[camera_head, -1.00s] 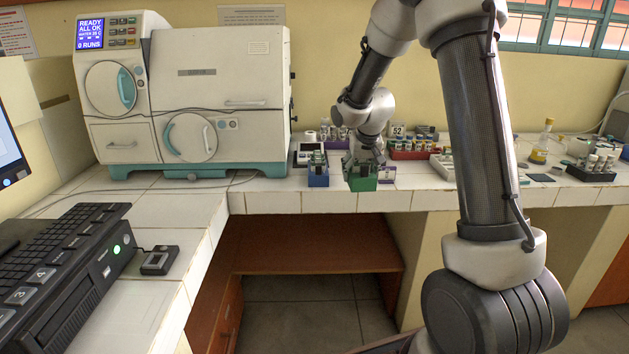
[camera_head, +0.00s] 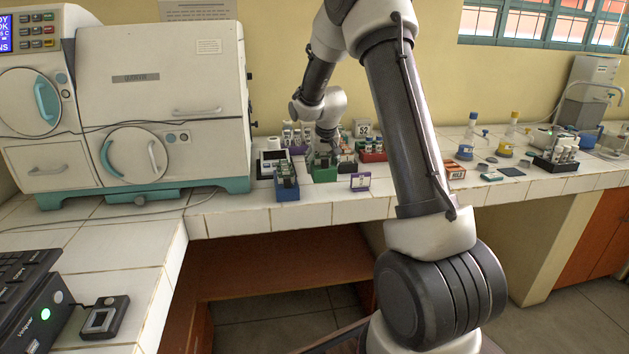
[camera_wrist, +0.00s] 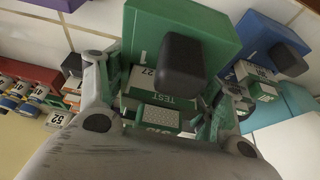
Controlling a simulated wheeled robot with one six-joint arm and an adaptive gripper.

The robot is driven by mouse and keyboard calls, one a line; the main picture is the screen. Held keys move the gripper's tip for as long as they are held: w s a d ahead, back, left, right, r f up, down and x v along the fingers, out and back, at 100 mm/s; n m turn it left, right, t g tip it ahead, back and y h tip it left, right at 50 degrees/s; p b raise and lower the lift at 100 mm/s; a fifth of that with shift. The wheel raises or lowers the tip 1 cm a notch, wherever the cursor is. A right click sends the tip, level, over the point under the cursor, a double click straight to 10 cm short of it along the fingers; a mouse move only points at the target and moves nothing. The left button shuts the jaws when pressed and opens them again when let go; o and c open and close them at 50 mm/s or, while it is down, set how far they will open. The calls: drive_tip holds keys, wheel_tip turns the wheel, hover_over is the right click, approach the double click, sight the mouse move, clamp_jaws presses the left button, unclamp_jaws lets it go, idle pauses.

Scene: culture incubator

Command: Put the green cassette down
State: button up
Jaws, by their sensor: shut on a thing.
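The green cassette (camera_head: 323,172) shows in the head view as a green box at counter level, just right of a blue box. My gripper (camera_head: 324,150) is over it from above and shut on it. In the wrist view the green cassette (camera_wrist: 140,32) fills the upper middle, with white labels, one reading TEST, between the fingers of my gripper (camera_wrist: 165,88). A dark block covers part of its face. I cannot tell whether its underside touches the counter.
The blue box (camera_head: 287,187) stands close on the left. A small purple-framed sign (camera_head: 360,182) is at the front right. A red rack (camera_head: 372,153) with vials is behind on the right. The large incubator (camera_head: 165,85) is farther left. The front counter tiles (camera_head: 320,207) are clear.

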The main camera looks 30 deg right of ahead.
sight(325, 157)
drive_tip(key=shift+f, duration=2.7)
drive_tip(key=shift+f, duration=0.1)
drive_tip(key=o, duration=1.1)
drive_tip(key=shift+r, duration=0.2)
drive_tip(key=v, duration=1.3)
drive_tip(key=shift+s+a+f, duration=0.1)
drive_tip(key=shift+s+f, duration=0.05)
drive_tip(key=shift+s, duration=0.05)
drive_tip(key=s+a+r+n, duration=0.1)
drive_tip(key=s+a+r, duration=0.1)
drive_tip(key=s+r, duration=0.35)
drive_tip(key=s+a+r, duration=0.1)
drive_tip(key=s+r, duration=0.1)
drive_tip(key=s, duration=0.7)
drive_tip(key=s+a+r+n, duration=0.1)
drive_tip(key=s+a+r, duration=0.1)
drive_tip(key=s+r, duration=0.35)
drive_tip(key=shift+n+y, duration=0.6)
drive_tip(key=s, duration=0.5)
drive_tip(key=s+a+f, duration=0.1)
drive_tip(key=s, duration=0.4)
drive_tip(key=s+a+f, duration=0.1)
drive_tip(key=s, duration=0.5)
drive_tip(key=shift+f, duration=0.15)
